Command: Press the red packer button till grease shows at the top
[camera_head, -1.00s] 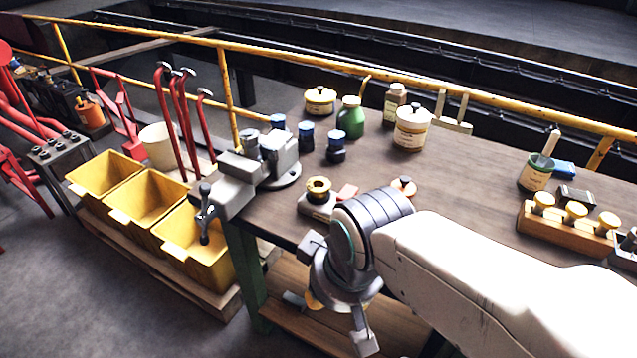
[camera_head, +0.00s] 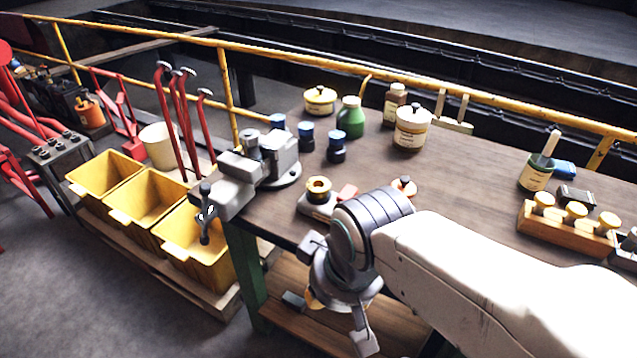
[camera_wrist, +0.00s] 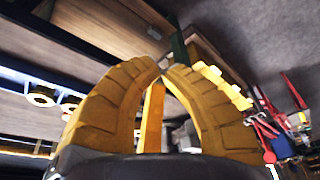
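A small packer-like device with a brass ring on a grey base (camera_head: 318,203) stands near the bench's front edge. A flat red piece (camera_head: 348,192) lies at its right side, partly hidden by my arm; I cannot tell for sure that it is the packer button. No grease shows clearly at the brass top. My gripper is in front of the bench edge, below the bench top and apart from the device. In the wrist view, the yellow fingers of my gripper (camera_wrist: 167,66) come together at the tips with nothing seen held. The wrist view does not clearly show the red piece.
A grey vise (camera_head: 262,165) stands left of the device. A cream-lidded, red-marked item (camera_head: 404,186) sits to its right. Jars, bottles and a wooden block of brass-capped pieces (camera_head: 566,229) stand farther off. Yellow bins (camera_head: 150,200) are on the left. The bench middle is mostly clear.

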